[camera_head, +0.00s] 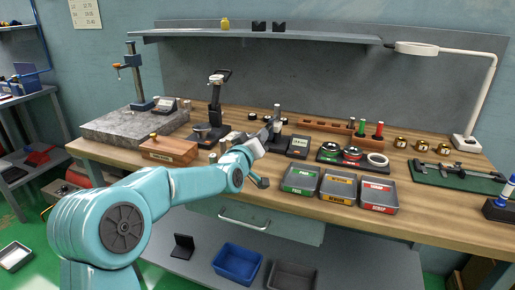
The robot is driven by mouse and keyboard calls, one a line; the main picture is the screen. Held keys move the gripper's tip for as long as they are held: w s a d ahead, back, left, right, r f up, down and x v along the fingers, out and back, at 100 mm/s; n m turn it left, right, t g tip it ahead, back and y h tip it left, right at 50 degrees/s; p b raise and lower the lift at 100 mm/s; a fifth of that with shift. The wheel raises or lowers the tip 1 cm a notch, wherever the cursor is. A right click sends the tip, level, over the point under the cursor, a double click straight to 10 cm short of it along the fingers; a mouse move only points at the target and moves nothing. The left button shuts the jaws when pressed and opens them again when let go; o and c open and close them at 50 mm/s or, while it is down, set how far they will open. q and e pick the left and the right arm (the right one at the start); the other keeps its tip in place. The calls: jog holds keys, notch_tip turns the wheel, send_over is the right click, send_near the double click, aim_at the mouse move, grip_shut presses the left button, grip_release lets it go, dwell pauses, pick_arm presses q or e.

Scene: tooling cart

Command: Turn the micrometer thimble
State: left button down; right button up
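My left arm reaches in from the left, and its gripper (270,127) is at the middle of the bench. The gripper is small and partly hidden by its own wrist, so I cannot tell whether it is open or shut. A small upright grey cylinder (277,109) stands just behind its tip. It may belong to the micrometer, but the micrometer and its thimble cannot be made out clearly. I cannot tell whether the gripper touches it. A dark box with a small display (298,146) sits just right of the gripper. My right gripper is not in view.
Green, orange and red labelled trays (338,188) lie at the front of the wooden bench (430,220). A wooden box (169,150) and granite plate (112,128) are at left. A dark stand (216,105) rises behind my arm. A lamp (470,100) stands at right.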

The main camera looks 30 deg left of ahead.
pick_arm(q)
jog(key=n+b, duration=0.7)
jog(key=b, duration=0.1)
jog(key=shift+a+f, duration=0.1)
jog(key=shift+f, duration=0.2)
jog(key=n+b, duration=0.1)
jog(key=n, duration=0.2)
jog(key=shift+b, duration=0.4)
jog(key=shift+r+n+b, duration=0.1)
jog(key=shift+n+b, duration=0.6)
jog(key=shift+n, duration=1.2)
jog(key=c, duration=1.3)
grip_release()
